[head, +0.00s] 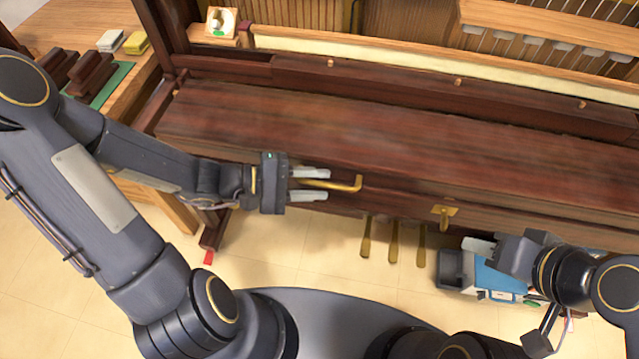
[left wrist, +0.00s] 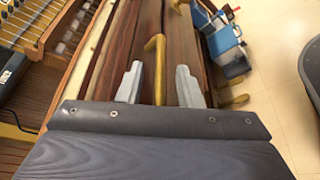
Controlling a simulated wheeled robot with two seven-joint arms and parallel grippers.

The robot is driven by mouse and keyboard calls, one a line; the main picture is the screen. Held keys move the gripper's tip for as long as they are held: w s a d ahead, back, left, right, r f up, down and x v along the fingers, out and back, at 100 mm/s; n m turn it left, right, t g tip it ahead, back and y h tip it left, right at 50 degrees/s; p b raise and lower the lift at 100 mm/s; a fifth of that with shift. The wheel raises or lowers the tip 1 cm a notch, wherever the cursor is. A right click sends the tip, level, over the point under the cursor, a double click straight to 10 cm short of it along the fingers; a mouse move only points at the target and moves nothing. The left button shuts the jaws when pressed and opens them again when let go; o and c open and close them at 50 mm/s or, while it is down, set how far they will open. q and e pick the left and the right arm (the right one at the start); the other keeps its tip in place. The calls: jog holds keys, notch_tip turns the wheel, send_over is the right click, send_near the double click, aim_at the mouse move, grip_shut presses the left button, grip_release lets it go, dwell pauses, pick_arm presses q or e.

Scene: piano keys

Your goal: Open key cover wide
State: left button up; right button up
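The key cover (head: 400,145) is a long, dark red-brown panel across the piano front, and it lies shut. A brass handle (head: 352,184) sticks out near its front edge. My left gripper (head: 326,184) is at this handle with its silver fingers apart, one on each side. The left wrist view shows the handle (left wrist: 155,62) between the two fingers, with gaps to both. A second brass fitting (head: 445,213) is further right on the front edge. My right gripper (head: 482,246) is low at the right, in front of the piano; its finger opening is not clear.
A blue and grey case (head: 497,282) stands on the floor below my right gripper. Brass pedals (head: 393,242) hang under the piano. A side table (head: 75,25) with dark blocks is at the left. A small white device (head: 220,22) sits on the upper left ledge.

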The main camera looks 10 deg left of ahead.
pick_arm(q)
jog(key=shift+w+d+f, duration=0.1)
jog(key=shift+w+d, duration=0.05)
jog(key=shift+d, duration=0.4)
jog(key=shift+c, duration=0.2)
grip_shut()
